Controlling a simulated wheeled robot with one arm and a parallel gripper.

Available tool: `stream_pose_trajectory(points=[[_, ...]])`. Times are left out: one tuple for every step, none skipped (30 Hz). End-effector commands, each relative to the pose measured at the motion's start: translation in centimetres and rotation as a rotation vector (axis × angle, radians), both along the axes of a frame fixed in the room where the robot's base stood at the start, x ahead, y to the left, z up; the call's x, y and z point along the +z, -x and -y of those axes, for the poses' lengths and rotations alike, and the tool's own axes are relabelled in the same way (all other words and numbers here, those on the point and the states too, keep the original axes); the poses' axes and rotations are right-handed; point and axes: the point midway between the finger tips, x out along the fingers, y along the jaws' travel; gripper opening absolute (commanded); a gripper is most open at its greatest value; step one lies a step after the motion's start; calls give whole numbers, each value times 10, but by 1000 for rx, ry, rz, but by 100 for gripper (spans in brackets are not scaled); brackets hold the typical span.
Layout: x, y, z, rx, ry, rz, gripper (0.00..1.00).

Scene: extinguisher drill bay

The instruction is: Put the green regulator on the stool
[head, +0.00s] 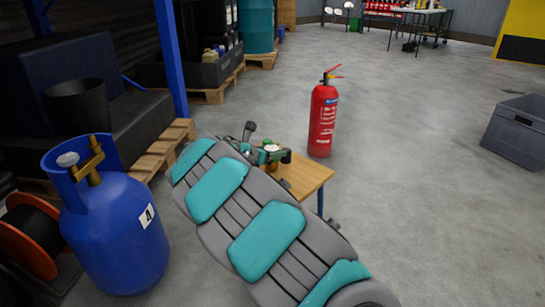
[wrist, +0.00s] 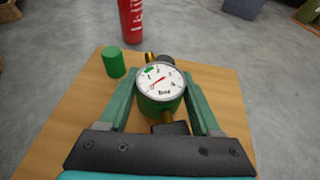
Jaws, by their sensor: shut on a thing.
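The green regulator (wrist: 160,103), with a white round dial and brass fittings, is between the two green fingers of my gripper (wrist: 158,78) in the wrist view. My gripper is shut on it. The stool (wrist: 75,140) has a square wooden top that fills much of the wrist view beneath the regulator. I cannot tell whether the regulator touches it. In the head view the regulator (head: 271,150) shows small over the far part of the stool top (head: 312,174). My arm hides the near-left part of the stool there.
A green cylinder (wrist: 114,62) stands on the stool top left of the gripper. A red fire extinguisher (head: 323,120) stands on the floor behind the stool. A blue gas cylinder (head: 108,225) is at left, a grey crate (head: 517,130) at right. Floor between stool and crate is clear.

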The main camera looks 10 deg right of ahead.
Motion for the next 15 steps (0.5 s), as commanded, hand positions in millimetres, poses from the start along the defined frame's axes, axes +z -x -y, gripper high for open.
stream_pose_trajectory(points=[[-8, 0, 0, 1, 2, -1, 0], [-10, 0, 0, 1, 2, -1, 0], [-11, 0, 0, 1, 2, -1, 0], [-11, 0, 0, 0, 1, 0, 0], [-10, 0, 0, 0, 1, 0, 0], [-10, 0, 0, 1, 0, 1, 0], [-10, 0, 0, 1, 0, 1, 0], [-10, 0, 0, 1, 0, 1, 0], [-10, 0, 0, 1, 0, 1, 0], [-10, 0, 0, 1, 0, 1, 0], [-10, 0, 0, 0, 1, 1, 0], [-11, 0, 0, 0, 1, 0, 0], [-12, 0, 0, 0, 1, 0, 0], [-13, 0, 0, 0, 0, 0, 67], [-13, 0, 0, 0, 0, 0, 72]])
